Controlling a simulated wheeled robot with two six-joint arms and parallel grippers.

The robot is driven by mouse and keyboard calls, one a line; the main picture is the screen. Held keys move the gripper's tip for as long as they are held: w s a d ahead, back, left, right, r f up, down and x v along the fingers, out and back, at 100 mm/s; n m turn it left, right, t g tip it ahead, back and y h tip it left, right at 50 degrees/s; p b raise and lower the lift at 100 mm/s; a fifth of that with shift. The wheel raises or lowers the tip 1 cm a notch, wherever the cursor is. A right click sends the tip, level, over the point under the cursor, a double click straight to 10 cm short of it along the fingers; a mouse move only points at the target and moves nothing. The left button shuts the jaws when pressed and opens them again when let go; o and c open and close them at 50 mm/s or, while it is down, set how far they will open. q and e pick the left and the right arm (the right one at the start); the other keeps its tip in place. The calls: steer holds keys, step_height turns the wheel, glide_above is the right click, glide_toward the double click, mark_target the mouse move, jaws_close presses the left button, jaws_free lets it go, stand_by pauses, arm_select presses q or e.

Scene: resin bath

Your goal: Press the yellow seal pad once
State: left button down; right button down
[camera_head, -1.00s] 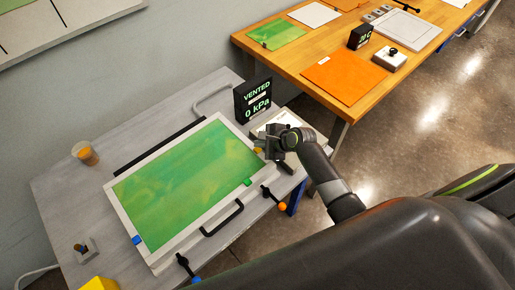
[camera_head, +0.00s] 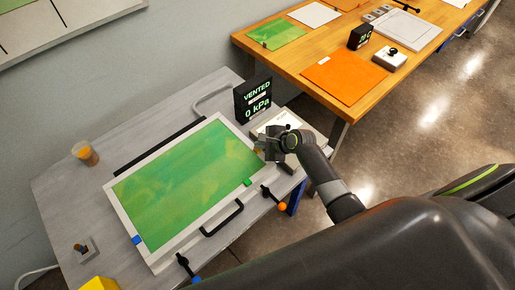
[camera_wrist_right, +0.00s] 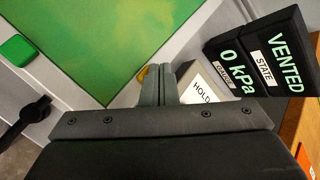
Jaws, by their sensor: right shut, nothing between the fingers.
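The yellow seal pad (camera_wrist_right: 142,76) shows as a small yellow edge in the right wrist view, mostly hidden behind my fingers. It lies close to the corner of the green-topped framed bath lid (camera_head: 170,185). My right gripper (camera_head: 263,149) is shut and empty at that corner. Its two fingers also show in the right wrist view (camera_wrist_right: 163,73), with their tips right beside the pad. I cannot tell whether they touch it. The black display (camera_wrist_right: 264,55) reads VENTED and 0 kPa. My left gripper is not in view.
A pale box marked HOLD (camera_wrist_right: 202,90) stands beside the fingers. A green block (camera_head: 247,182) and a black handle (camera_head: 222,218) are at the lid's front edge. A cup (camera_head: 86,153) and a yellow block (camera_head: 100,284) are at left. A wooden table (camera_head: 290,65) stands behind.

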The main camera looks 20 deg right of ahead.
mark_target(260, 152)
steer(key=shift+f, duration=0.55)
stand_by(0.6)
steer(key=shift+r+p, duration=0.95)
step_height(260, 152, up, 3)
steer(key=p, duration=0.3)
steer(key=shift+r+p, duration=0.6)
steer(key=shift+r, duration=0.4)
